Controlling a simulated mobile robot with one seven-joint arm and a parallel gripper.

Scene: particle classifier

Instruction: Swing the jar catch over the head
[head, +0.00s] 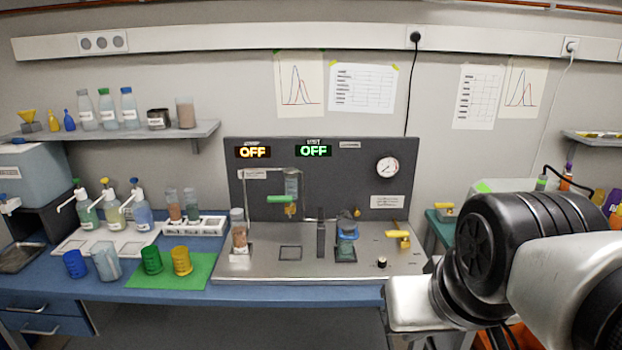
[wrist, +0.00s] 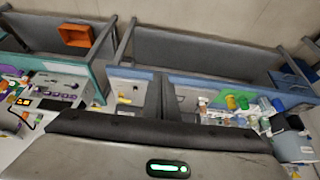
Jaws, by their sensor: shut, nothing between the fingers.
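The classifier rig (head: 268,262) stands on the blue bench, with a dark back panel (head: 345,180) and a grey deck. A clear vessel (head: 292,184) hangs in a thin frame at its middle, with a green handle (head: 279,199) beside its lower end. A jar with a blue band (head: 346,243) stands right of a dark upright post (head: 320,240). A yellow-handled lever (head: 400,236) is on the deck at right. I cannot tell which part is the jar catch.
A jar of brown particles (head: 239,238) stands at the deck's left. The wrist view looks across the room, tilted, with an orange bin (wrist: 76,35) on a bench's lower level.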

